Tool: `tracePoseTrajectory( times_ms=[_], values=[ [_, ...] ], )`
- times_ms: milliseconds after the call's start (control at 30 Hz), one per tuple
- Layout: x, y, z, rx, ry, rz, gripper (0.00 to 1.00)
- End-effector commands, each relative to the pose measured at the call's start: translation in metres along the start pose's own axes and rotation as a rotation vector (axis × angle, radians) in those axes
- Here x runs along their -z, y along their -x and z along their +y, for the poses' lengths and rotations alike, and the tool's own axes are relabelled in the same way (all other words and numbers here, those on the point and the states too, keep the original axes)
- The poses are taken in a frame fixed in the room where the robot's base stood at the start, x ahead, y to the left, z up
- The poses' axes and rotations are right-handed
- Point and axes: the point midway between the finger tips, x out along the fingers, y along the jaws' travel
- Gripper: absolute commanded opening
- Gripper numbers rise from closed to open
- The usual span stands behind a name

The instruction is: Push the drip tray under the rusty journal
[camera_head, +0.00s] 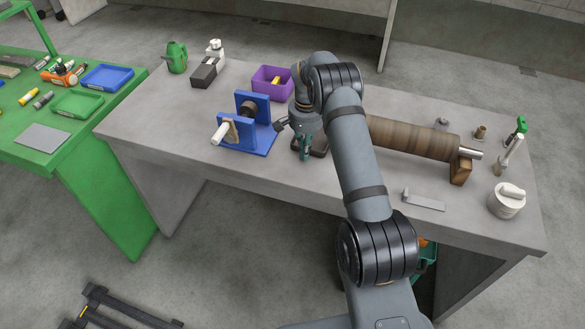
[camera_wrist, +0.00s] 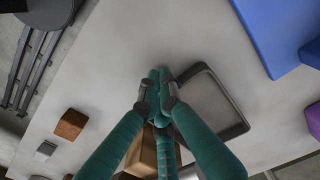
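The drip tray, a shallow dark-rimmed tray with a grey floor, lies flat on the grey bench (camera_head: 150,120); it shows in the wrist view (camera_wrist: 210,95) and is partly hidden behind my arm in the head view (camera_head: 318,146). My gripper (camera_wrist: 161,84), with teal fingers, has its tips together beside one corner of the tray; it also shows low over the bench in the head view (camera_head: 304,154). Contact with the tray is unclear. A brown roll (camera_head: 412,137) lies on the right, its bright shaft end on a wooden block (camera_head: 461,171). My arm hides its left end. I cannot make out the rusty journal.
A blue stand (camera_head: 262,139) with a dark round piece is left of the tray. A purple bin (camera_head: 271,82) stands behind. A grey metal bracket (camera_head: 424,202) and a white lidded pot (camera_head: 507,201) are at the right front. The front left of the bench is clear.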

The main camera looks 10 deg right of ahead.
Motion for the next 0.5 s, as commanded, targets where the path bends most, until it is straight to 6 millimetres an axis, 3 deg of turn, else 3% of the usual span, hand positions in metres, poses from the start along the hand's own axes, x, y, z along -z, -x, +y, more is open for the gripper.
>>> tracePoseTrajectory(
  times_ms=[333, 500],
  values=[
    [-0.038, -0.004, 0.003, 0.002, -0.001, 0.002, 0.00],
    [-0.035, 0.045, 0.002, 0.005, -0.005, 0.007, 0.00]
  ],
)
